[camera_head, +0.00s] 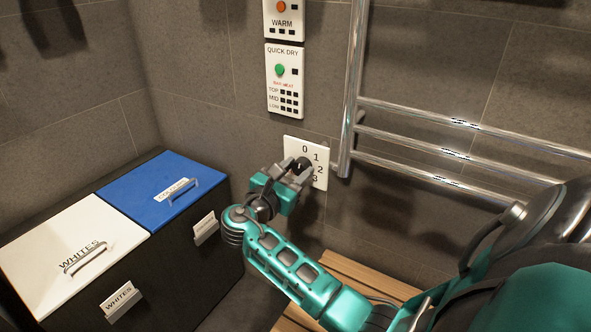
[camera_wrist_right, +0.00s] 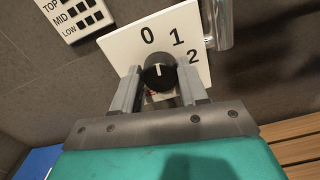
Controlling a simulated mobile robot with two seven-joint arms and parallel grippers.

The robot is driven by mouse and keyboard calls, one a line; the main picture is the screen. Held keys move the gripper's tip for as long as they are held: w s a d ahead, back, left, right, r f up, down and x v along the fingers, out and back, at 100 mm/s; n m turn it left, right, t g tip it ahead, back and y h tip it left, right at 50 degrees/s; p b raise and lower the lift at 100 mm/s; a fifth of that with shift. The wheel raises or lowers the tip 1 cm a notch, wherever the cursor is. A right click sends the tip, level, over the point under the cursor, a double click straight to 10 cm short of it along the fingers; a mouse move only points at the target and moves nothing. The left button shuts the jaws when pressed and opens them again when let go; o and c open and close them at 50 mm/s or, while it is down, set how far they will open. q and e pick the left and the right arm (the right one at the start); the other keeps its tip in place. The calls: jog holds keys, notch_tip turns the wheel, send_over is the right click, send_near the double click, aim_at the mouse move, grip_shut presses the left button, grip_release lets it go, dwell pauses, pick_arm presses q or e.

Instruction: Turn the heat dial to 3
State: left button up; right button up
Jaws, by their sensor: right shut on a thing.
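The heat dial is a black round knob (camera_wrist_right: 158,75) on a white plate (camera_head: 322,179) on the tiled wall, and the plate also shows in the right wrist view (camera_wrist_right: 118,49). The plate carries the numbers 0, 1, 2 and 3. In the wrist view, the knob's white mark points upward, between 0 and 1. My right gripper (camera_wrist_right: 158,90) is shut on the knob, one finger on each side. It also shows in the head view (camera_head: 296,168). My left gripper is out of view.
A chrome towel rail (camera_head: 455,152) stands close to the plate's right. A control panel marked QUICK DRY (camera_head: 285,82) is above it. A laundry cabinet with white (camera_head: 68,250) and blue (camera_head: 160,188) lids stands at left. A slatted wooden bench (camera_head: 350,275) is below.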

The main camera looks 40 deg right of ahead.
jog(key=m, duration=0.3)
jog(key=shift+f+m, duration=0.1)
jog(key=shift+m, duration=0.2)
jog(key=m, duration=0.3)
jog(key=shift+s+f+m, duration=0.1)
jog(key=shift+m, duration=0.2)
jog(key=m+b, duration=0.2)
jog(key=m, duration=0.2)
jog(key=shift+f+m+b, duration=0.15)
jog(key=shift+m+b, duration=0.15)
jog(key=m+b, duration=0.2)
jog(key=shift+f+m, duration=0.1)
jog(key=shift+m, duration=0.3)
jog(key=shift+m+b, duration=0.7)
jog(key=shift+m, duration=0.2)
jog(key=m+b, duration=0.3)
jog(key=m, duration=0.3)
jog(key=shift+m, duration=0.3)
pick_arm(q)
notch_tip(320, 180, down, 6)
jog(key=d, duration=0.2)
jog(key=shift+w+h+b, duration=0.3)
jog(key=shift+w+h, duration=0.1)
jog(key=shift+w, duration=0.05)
pick_arm(e)
jog(key=shift+m, duration=0.9)
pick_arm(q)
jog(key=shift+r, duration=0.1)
